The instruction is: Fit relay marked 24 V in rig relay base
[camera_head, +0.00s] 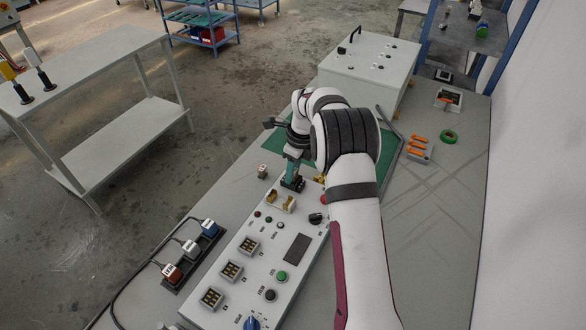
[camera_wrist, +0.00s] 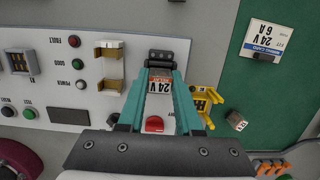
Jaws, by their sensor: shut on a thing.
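My gripper (camera_wrist: 165,60) has teal fingers and is shut on a relay (camera_wrist: 160,82) whose pale label reads 24 V. The fingers hide much of the relay. In the head view my gripper (camera_head: 292,180) is over the far end of the pale rig panel (camera_head: 262,248). Three square bases with gold contacts run along the panel: near (camera_head: 210,298), middle (camera_head: 230,271) and far (camera_head: 248,245). One also shows at the left in the wrist view (camera_wrist: 20,62). The held relay is apart from these. A card (camera_wrist: 264,47) on the green mat reads 24 V, 6 A.
Brass-coloured brackets (camera_head: 281,202) stand near my gripper. A small marked block (camera_head: 262,171) and a yellow part (camera_wrist: 207,100) are close by. Cabled connectors (camera_head: 190,248) line the panel's left. A large grey box (camera_head: 370,66) stands behind. The table's right side is mostly clear.

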